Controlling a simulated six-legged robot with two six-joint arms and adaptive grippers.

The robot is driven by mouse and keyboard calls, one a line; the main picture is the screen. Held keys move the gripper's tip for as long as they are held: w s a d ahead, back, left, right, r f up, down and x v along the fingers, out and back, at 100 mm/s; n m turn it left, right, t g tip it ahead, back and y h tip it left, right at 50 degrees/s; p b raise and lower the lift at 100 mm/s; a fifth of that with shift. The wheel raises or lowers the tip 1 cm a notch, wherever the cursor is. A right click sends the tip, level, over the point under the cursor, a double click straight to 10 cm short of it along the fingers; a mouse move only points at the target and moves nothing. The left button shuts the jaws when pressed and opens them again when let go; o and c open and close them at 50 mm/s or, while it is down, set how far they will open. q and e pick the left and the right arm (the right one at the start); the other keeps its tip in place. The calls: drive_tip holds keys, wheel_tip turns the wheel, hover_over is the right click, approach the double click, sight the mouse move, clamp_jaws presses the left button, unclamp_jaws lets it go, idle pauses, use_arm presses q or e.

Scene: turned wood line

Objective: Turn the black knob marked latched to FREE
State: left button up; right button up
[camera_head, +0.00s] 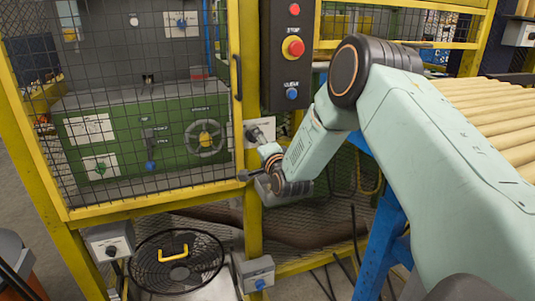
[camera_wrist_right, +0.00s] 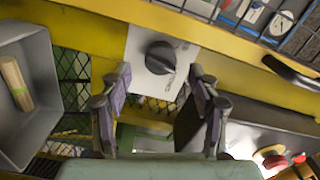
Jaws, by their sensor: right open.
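The black knob (camera_wrist_right: 160,57) is round with a raised grip and sits on a white plate (camera_wrist_right: 143,80) fixed to a yellow post. Small marks on the plate are too blurred to read. In the head view the plate (camera_head: 266,127) shows beside the cage door, partly hidden near my gripper. My right gripper (camera_wrist_right: 161,82) is open and empty, its two fingers on either side of and below the knob in the wrist view, apparently not touching it. In the head view the right gripper (camera_head: 259,164) is small and close to the plate. My left gripper is not in view.
A dark control box (camera_head: 290,75) with a red stop button (camera_head: 293,47) and blue button stands above the knob. A mesh cage door (camera_head: 150,110) is at left. A grey bin (camera_wrist_right: 45,75) holding a wooden piece (camera_wrist_right: 16,84) is beside the post. A roller conveyor (camera_head: 495,105) is at right.

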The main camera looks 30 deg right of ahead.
drive_tip(key=v, duration=0.9)
drive_tip(key=shift+s, duration=0.1)
